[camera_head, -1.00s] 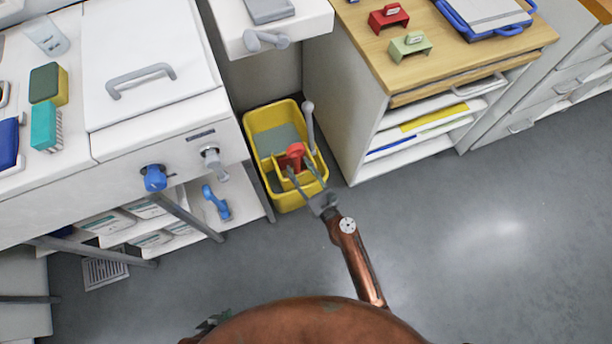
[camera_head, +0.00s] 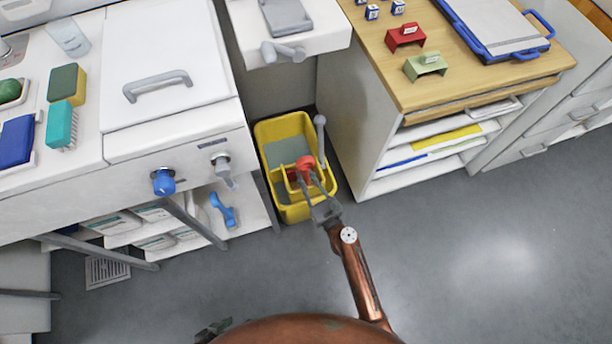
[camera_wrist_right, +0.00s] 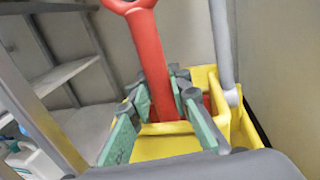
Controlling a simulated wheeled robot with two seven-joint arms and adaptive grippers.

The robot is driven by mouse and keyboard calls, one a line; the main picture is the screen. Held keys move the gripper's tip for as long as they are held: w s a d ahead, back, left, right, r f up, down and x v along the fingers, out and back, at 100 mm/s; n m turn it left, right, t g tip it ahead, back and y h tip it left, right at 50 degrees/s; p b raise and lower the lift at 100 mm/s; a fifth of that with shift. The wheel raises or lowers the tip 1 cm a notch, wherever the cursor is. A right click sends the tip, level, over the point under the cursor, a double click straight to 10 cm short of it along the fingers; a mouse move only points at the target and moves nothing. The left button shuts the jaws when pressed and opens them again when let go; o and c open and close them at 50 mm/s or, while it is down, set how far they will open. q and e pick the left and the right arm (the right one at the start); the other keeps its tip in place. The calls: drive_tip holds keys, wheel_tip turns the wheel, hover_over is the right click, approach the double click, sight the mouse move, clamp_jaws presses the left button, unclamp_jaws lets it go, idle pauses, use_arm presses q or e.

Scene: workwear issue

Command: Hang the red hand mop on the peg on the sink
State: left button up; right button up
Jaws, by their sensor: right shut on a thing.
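The red hand mop (camera_head: 305,163) stands in a yellow bucket (camera_head: 262,134) on the floor. In the right wrist view its red handle (camera_wrist_right: 150,55) rises, slightly tilted, with a loop at the top; its lower end is hidden. My right gripper (camera_head: 309,181) reaches down into the bucket and is shut on the handle; its green-padded fingers (camera_wrist_right: 165,112) lie on either side. A white sink (camera_head: 330,38) at the top has a grey peg-like bar (camera_head: 283,52) at its front. My left gripper (camera_head: 210,330) barely shows at the bottom edge, mostly hidden.
A grey upright handle (camera_head: 321,140) stands at the bucket's right side. A white lidded unit (camera_head: 165,85) on the left has blue (camera_head: 163,182) and grey (camera_head: 222,165) knobs in front. A wooden-topped cabinet (camera_head: 440,85) stands to the right. The floor (camera_head: 480,240) at right is clear.

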clamp_jaws()
drive_tip(key=shift+w, duration=0.2)
drive_tip(key=shift+w+a+r, duration=0.2)
drive_tip(key=shift+w+a, duration=0.1)
drive_tip(key=shift+w, duration=0.35)
drive_tip(key=o, duration=0.9)
unclamp_jaws()
drive_tip(key=shift+s+d, duration=0.1)
